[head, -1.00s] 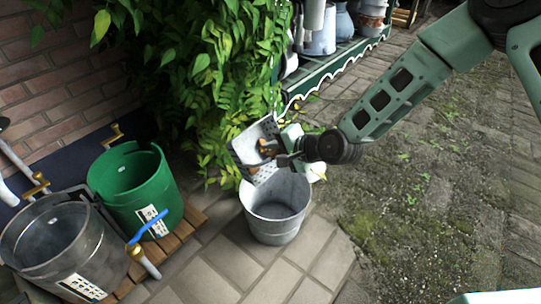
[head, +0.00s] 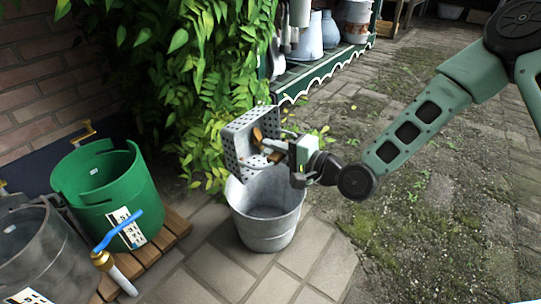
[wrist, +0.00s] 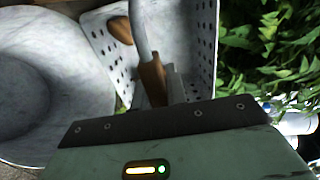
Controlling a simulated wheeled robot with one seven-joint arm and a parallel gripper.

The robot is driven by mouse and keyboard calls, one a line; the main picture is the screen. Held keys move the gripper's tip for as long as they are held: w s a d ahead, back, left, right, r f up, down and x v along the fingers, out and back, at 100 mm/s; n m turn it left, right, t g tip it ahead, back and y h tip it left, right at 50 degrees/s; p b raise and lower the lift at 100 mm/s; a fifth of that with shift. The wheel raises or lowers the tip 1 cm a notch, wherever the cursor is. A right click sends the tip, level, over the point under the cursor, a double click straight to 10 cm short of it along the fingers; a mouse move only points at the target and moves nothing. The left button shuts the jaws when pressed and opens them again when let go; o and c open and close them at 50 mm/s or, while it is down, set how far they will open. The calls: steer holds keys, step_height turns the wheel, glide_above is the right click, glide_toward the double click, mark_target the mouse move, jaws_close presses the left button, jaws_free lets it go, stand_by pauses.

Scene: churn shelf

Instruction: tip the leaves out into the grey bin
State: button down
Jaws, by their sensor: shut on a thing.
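The grey bin (head: 268,228) is an open metal bucket standing on the paving, empty as far as I can see into it. My gripper (head: 291,157) is shut on the handle (wrist: 152,82) of a pale perforated metal basket (head: 238,142). The basket is held above the bin's back rim, tipped on its side with its open face toward my gripper. Brown leaves (head: 259,136) are still inside the basket; one leaf (wrist: 121,29) shows in the wrist view. The bin (wrist: 45,100) is at the left of the wrist view. My fingertips are partly hidden.
A green bucket (head: 112,195) and a dark grey tub (head: 40,255) stand on wooden slats (head: 165,236) at the left, with a blue-handled tap (head: 118,230) by them. Leafy greenery (head: 190,80) hangs close behind the basket. Paving at the right is clear.

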steer(key=shift+s+d+f+t+y+b, duration=0.25)
steer(key=shift+d+f+t+y+b, duration=0.25)
steer(key=shift+b, duration=0.7)
steer(key=shift+s+d+f+t+y+b, duration=0.25)
steer(key=shift+f+y+b, duration=0.35)
steer(key=shift+b, duration=0.55)
steer(key=shift+s+d+f+t+y, duration=0.25)
steer(key=shift+s+d+t+y, duration=0.2)
steer(key=shift+t+y, duration=0.3)
steer(key=shift+s+d+f+t+y, duration=0.35)
steer(key=shift+t+y, duration=0.25)
steer(key=shift+y, duration=0.25)
steer(key=shift+r, duration=0.1)
steer(key=shift+r+g+h+p, duration=0.8)
steer(key=shift+g+h+p, duration=2)
steer(key=shift+p, duration=4)
steer(key=shift+r+g+h+p, duration=0.85)
steer(key=shift+g+h+p, duration=1.9)
steer(key=shift+p, duration=4)
steer(key=shift+r+g+h+p, duration=0.8)
steer(key=shift+g+h+p, duration=0.95)
steer(key=shift+h+p, duration=3.55)
